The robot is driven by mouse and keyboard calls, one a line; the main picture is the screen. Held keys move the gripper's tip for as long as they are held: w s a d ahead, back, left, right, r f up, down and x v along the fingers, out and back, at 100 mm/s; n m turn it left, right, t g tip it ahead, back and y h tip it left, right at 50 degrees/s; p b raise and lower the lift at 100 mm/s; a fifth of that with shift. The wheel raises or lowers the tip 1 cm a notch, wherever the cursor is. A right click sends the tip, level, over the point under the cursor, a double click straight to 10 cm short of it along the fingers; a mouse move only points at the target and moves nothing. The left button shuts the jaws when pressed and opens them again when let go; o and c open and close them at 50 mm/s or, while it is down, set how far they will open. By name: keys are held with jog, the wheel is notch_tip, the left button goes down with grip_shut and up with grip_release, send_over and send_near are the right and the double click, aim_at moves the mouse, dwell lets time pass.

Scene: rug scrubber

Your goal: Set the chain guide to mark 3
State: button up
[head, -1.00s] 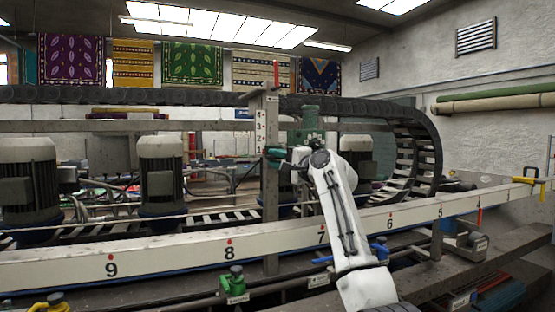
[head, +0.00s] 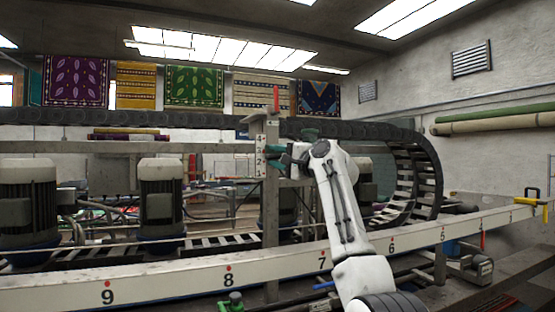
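A grey upright post (head: 271,208) stands behind the long rail, with a white number plate (head: 260,150) near its top; its digits are too small to read surely. A green block (head: 308,133) beside the post, under the black chain (head: 190,118), looks like the chain guide. My gripper (head: 277,157), with dark teal fingers, is at the post just right of the plate. Whether it touches or grips anything is not clear.
A long white rail (head: 170,287) with red-dotted numbers crosses the front. Motors (head: 160,200) stand behind it at left. The chain curves down at right (head: 430,165). A green knob (head: 232,302) sits below the rail, and a yellow handle (head: 530,197) is at the far right.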

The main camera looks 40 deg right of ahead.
jog(key=shift+f, duration=0.15)
jog(key=s+d+f+b, duration=0.1)
jog(key=s+b, duration=0.4)
jog(key=s, duration=0.5)
jog(key=shift+s+d+f, duration=0.15)
jog(key=shift+s+f, duration=0.15)
jog(key=shift+f, duration=0.05)
